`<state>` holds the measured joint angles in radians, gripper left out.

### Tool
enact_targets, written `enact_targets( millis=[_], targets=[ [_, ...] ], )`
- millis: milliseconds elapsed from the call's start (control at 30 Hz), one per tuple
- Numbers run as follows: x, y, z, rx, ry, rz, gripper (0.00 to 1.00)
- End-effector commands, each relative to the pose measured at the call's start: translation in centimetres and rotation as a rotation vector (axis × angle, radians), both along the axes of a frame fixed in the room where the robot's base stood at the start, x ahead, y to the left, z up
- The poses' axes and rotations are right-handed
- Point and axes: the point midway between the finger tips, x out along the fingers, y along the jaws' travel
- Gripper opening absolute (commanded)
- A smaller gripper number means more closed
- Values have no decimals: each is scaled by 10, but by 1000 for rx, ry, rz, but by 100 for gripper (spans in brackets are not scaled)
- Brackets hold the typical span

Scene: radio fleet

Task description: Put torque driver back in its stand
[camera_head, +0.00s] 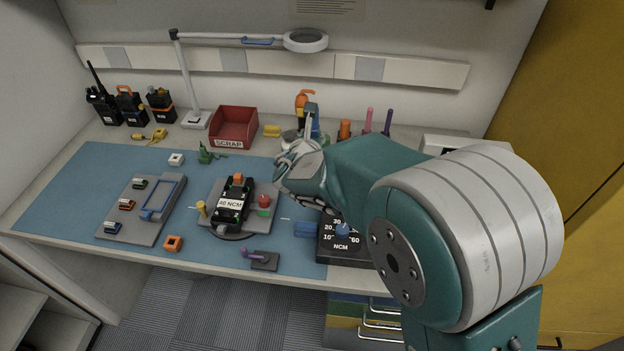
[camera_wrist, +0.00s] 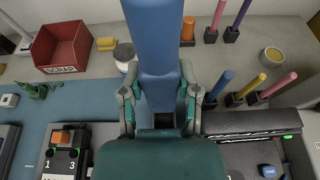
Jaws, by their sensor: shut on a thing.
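My gripper (camera_head: 298,165) is above the right half of the bench. In the wrist view its two fingers (camera_wrist: 160,106) are closed around a blue handle, which I take as the torque driver (camera_wrist: 155,45). The handle runs from between the fingers up past the top edge. In the head view a blue part of it (camera_head: 312,118) rises above my gripper; its tip is hidden. Several handles stand in small black holders, such as the orange one (camera_wrist: 188,30) and the yellow one (camera_wrist: 245,85). I cannot tell which stand is the driver's own.
The red scrap bin (camera_head: 234,127) stands behind the blue mat (camera_head: 80,190). A black dial box (camera_head: 345,247) and a blue object (camera_head: 307,229) are at the right front. A magnifier lamp (camera_head: 306,41) hangs overhead.

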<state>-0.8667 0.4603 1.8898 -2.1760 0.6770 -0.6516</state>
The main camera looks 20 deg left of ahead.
Motion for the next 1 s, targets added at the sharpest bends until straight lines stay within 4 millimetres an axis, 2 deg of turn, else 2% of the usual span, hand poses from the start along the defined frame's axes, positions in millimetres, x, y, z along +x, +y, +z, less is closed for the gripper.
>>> enact_targets(
  millis=[200,300,467,700,867,900,933,1000],
  targets=[
    [0,4,-45,-11,5,0,0],
    [0,7,-60,-11,3,1,0],
    [1,6,-72,-11,2,0,0],
    [0,2,-103,-10,7,0,0],
    [0,3,-104,-12,9,0,0],
    [0,3,-105,-11,8,0,51],
    [0,4,-104,-11,8,0,56],
    [0,5,-104,-11,6,0,56]
  ],
)
